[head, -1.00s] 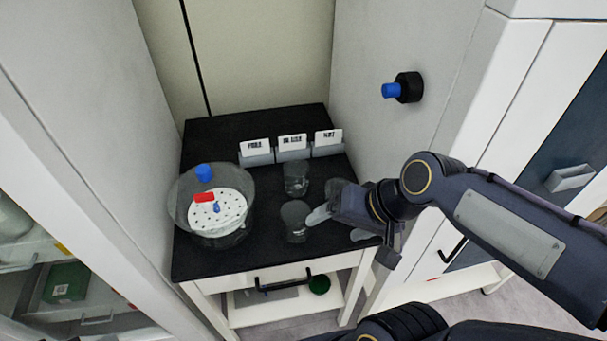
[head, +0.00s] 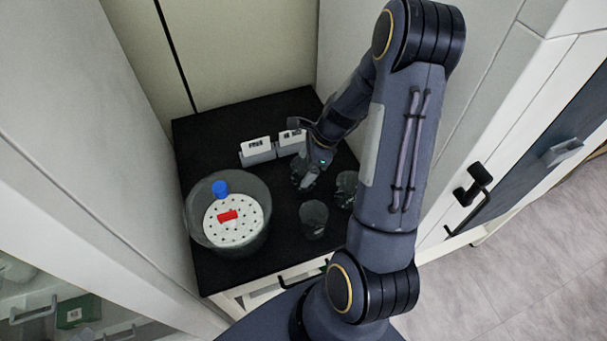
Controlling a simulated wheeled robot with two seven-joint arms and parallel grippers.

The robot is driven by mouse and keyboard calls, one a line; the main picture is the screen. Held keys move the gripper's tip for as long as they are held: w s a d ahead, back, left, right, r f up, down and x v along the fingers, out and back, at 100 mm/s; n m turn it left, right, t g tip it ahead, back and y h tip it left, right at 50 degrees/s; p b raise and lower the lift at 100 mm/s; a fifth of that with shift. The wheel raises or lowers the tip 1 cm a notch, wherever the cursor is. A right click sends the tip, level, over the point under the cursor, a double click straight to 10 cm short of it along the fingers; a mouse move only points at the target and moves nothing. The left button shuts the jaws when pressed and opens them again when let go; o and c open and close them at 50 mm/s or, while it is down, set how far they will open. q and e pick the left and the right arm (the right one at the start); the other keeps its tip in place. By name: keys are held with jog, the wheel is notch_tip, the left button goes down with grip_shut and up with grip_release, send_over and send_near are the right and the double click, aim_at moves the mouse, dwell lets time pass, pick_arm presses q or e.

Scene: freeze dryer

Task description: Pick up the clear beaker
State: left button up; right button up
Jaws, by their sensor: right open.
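Three clear beakers stand on the black tabletop. The front beaker (head: 313,220) stands apart and in full view. The right beaker (head: 346,186) stands close to my forearm and is partly hidden by it. The back beaker (head: 299,172) is at my right gripper (head: 308,178), which points down at it and partly covers it. This gripper is open; the fingers are small and dark, and I cannot tell whether they touch or surround the beaker. My left gripper is out of view.
A large clear round vessel (head: 262,232) with a perforated white plate, a red piece and a blue knob stands at the left. Labelled card holders (head: 258,156) stand behind. Pale walls (head: 250,45) enclose the table's back and sides. My arm hides part of the right side.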

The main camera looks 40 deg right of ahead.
jog(key=x, duration=0.4)
jog(key=shift+d+f, duration=0.1)
jog(key=shift+f, duration=0.25)
jog(key=c, duration=1.1)
jog(key=shift+r, duration=0.15)
